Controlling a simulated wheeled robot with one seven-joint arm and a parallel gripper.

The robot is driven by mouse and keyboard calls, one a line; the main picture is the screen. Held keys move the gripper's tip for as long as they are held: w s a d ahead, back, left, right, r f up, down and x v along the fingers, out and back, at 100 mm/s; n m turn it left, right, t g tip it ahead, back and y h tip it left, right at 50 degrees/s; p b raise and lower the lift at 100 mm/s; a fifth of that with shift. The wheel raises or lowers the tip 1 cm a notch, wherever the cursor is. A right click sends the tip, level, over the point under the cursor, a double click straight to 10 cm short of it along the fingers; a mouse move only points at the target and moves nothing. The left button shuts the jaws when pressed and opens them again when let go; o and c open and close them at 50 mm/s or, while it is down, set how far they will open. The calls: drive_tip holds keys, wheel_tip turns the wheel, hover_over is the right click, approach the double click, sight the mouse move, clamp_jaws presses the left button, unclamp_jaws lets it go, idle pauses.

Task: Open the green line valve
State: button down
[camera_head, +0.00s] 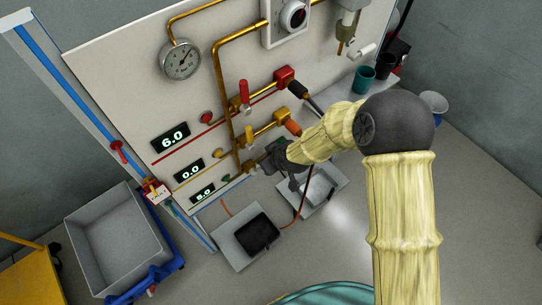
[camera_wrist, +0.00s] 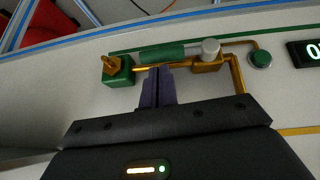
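The green line valve's handle (camera_wrist: 162,53) is a green cylinder in the wrist view, lying along the brass pipe. It extends left from a brass valve body (camera_wrist: 206,66) with a pale round knob. A green block (camera_wrist: 117,70) with a brass fitting sits at the pipe's left end. My gripper (camera_wrist: 158,70) has its dark fingers close together, with tips just below the handle; I see nothing between them. Whether the tips touch the handle or pipe is unclear. In the head view my gripper (camera_head: 272,155) is at the panel's lowest line and hides most of this valve.
The panel (camera_head: 110,70) also carries a red handle (camera_head: 243,92), a yellow handle (camera_head: 249,135), a gauge (camera_head: 180,60) and lit displays. A green button (camera_wrist: 260,59) is right of the valve. A grey bin (camera_head: 115,240) stands lower left; small trays (camera_head: 240,255) lie below.

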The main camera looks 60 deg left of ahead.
drive_tip(key=r, duration=0.1)
drive_tip(key=r+p, duration=0.1)
drive_tip(key=r, duration=0.1)
drive_tip(key=r+p, duration=0.1)
drive_tip(key=shift+a+r, duration=0.25)
drive_tip(key=shift+r, duration=0.15)
drive_tip(key=v, duration=0.9)
drive_tip(key=shift+w, duration=0.25)
drive_tip(key=shift+d, duration=0.1)
drive_tip(key=shift+w, duration=0.15)
drive_tip(key=w+d+r+m+t+h+p, duration=0.2)
drive_tip(key=w+d+r+m, duration=0.25)
drive_tip(key=w+d, duration=0.65)
drive_tip(key=w+d+r+m+t+h+p, duration=0.1)
drive_tip(key=w+d+r+m+p, duration=0.4)
drive_tip(key=w+d, duration=0.6)
drive_tip(key=s+d+r+m+h, duration=0.1)
drive_tip(key=d+r+m, duration=0.2)
drive_tip(key=d, duration=0.7)
drive_tip(key=s+d+r+m+h+p, duration=0.1)
drive_tip(key=s+d+r+m, duration=0.1)
drive_tip(key=d, duration=0.8)
drive_tip(key=s+d+r+m+h+p, duration=0.1)
drive_tip(key=d+r+m, duration=0.4)
drive_tip(key=d, duration=0.5)
drive_tip(key=shift+s+d+m+h, duration=0.25)
drive_tip(key=shift+s+m+h, duration=0.2)
drive_tip(key=shift+s, duration=0.3)
